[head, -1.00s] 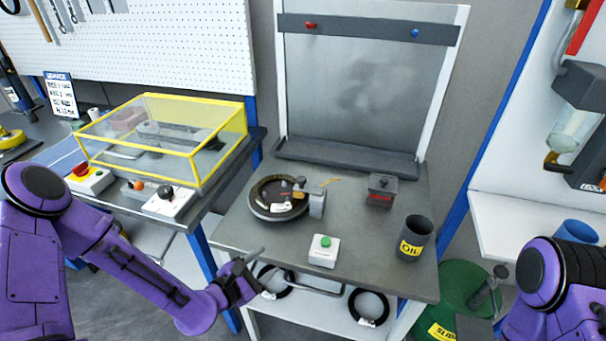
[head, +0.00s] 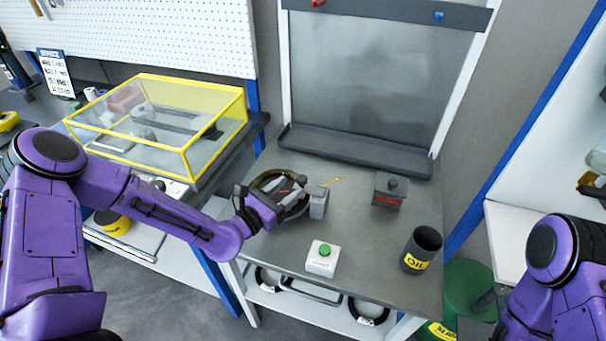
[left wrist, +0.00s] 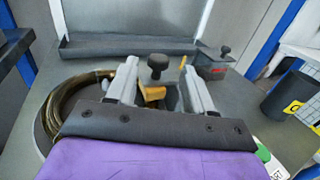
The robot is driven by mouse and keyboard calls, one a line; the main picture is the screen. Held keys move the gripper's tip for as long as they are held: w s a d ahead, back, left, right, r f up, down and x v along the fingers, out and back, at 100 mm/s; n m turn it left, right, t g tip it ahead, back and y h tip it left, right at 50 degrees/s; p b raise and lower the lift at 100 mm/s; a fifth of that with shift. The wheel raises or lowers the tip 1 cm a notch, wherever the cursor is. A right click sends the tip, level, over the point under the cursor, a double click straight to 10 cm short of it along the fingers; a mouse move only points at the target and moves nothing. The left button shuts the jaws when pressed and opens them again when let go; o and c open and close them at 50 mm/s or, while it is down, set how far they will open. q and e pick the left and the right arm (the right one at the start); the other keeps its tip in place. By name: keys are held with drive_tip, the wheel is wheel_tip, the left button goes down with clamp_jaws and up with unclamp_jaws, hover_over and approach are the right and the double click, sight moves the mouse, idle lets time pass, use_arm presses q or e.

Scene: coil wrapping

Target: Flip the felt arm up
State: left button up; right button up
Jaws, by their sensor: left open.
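My left gripper (head: 296,194) is over the round coil wrapper on the bench and covers much of it. In the left wrist view its two grey fingers (left wrist: 160,82) stand apart. A black round knob (left wrist: 157,63) and an orange-yellow piece (left wrist: 153,94) show between them, with no clear grip on either. I cannot tell which part is the felt arm. The dark coil (left wrist: 72,97) lies left of the fingers, and its rim (head: 270,179) shows behind the gripper. A grey block (head: 319,204) stands right of the gripper. My right gripper is not in view.
A white box with a green button (head: 321,258) sits at the bench front. A dark lidded box (head: 389,190) and a black oil cup (head: 422,249) stand to the right. A yellow-framed clear case (head: 160,120) is at left. The bench (head: 365,245) is bare between them.

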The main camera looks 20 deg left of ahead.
sight(298, 181)
use_arm(q)
drive_tip(key=p+x, duration=0.1)
drive_tip(key=x, duration=0.4)
drive_tip(key=shift+w+f, duration=0.1)
drive_tip(key=shift+w, duration=0.1)
drive_tip(key=shift+w+d, duration=0.15)
drive_tip(key=shift+w, duration=0.15)
drive_tip(key=shift+s, duration=0.1)
clamp_jaws()
drive_tip(key=shift+d, duration=0.1)
